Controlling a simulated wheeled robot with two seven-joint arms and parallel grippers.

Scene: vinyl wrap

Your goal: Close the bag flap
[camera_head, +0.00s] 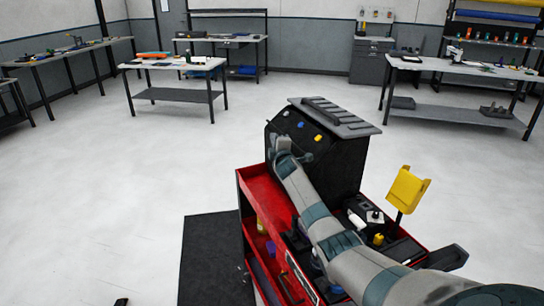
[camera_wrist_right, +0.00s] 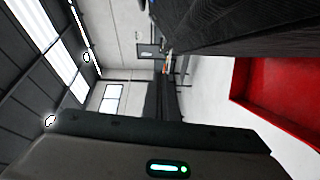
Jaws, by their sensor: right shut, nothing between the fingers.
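The black bag (camera_head: 340,165) stands upright on a red cart. Its grey flap (camera_head: 335,117), with a dark ribbed strip, lies across the top and reaches out past the right side. Coloured items show on the bag's left-facing side below the flap. My right arm comes in from the lower right, and its gripper (camera_head: 281,152) is at the lower left of that side, below the flap. It is shut and empty; its fingertips are hard to make out. In the right wrist view a dark textured surface (camera_wrist_right: 240,28), likely the bag, fills the upper right. My left gripper is out of view.
The red cart (camera_head: 250,205) holds black tools and a yellow panel (camera_head: 408,189) on a post at the right. Its red edge also shows in the right wrist view (camera_wrist_right: 285,95). A black mat (camera_head: 212,260) lies left of the cart. Open floor surrounds it; workbenches stand far back.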

